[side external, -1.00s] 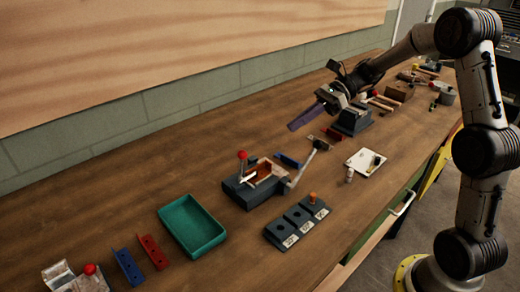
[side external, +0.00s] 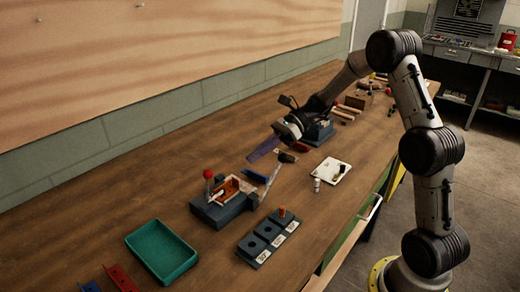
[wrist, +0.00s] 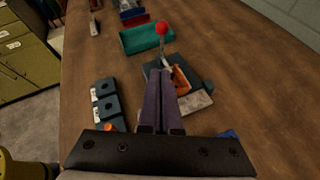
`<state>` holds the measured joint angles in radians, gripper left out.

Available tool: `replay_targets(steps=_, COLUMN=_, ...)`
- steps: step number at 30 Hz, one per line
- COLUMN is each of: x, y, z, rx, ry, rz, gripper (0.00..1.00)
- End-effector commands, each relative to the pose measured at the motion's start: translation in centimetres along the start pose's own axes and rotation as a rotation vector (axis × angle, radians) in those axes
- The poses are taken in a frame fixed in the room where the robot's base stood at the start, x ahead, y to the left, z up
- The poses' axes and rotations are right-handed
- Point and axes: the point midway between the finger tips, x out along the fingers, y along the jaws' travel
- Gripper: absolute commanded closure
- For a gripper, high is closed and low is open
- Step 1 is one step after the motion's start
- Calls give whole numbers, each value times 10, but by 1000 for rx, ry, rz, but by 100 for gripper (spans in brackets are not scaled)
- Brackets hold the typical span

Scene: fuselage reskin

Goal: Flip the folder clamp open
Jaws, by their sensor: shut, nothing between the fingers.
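The folder is a dark grey block (side external: 217,214) on the bench with an orange-brown part (side external: 228,190) on top; it also shows in the wrist view (wrist: 205,86). Its clamp has an upright lever with a red ball knob (side external: 208,174), seen beyond my fingertips in the wrist view (wrist: 162,28). A grey arm with a dark handle (side external: 287,157) slants up from the folder's right side. My gripper (side external: 251,159) has long purple fingers, shut and empty, above and behind the folder. In the wrist view the fingers (wrist: 161,86) hide part of the folder.
A teal tray (side external: 160,252) lies left of the folder, with red and blue brackets (side external: 118,276) beyond it. A dark block with round holes (side external: 262,244) sits in front. A white board (side external: 331,171) and a vise (side external: 318,132) stand to the right. Bench between tray and wall is clear.

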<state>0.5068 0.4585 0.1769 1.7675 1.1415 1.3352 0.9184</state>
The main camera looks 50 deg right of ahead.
Motion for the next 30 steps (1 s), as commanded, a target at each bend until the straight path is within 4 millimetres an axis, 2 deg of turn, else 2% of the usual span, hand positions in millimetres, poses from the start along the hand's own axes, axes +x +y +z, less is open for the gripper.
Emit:
replay_targets(steps=1, x=12, y=2, z=0, rx=2, ry=0, rz=6, gripper=100)
replay_targets(steps=6, x=46, y=1, z=0, rx=1, ry=0, rz=6, gripper=100)
replay_targets(steps=9, x=62, y=1, z=2, rx=-1, ry=1, rz=4, gripper=100)
replay_targets(steps=12, x=72, y=1, z=14, rx=-2, ry=1, rz=2, gripper=100)
replay_targets(steps=19, x=84, y=0, z=27, rx=-1, ry=1, rz=1, gripper=100)
replay_targets(steps=30, x=85, y=0, z=28, rx=0, ry=0, rz=0, gripper=100)
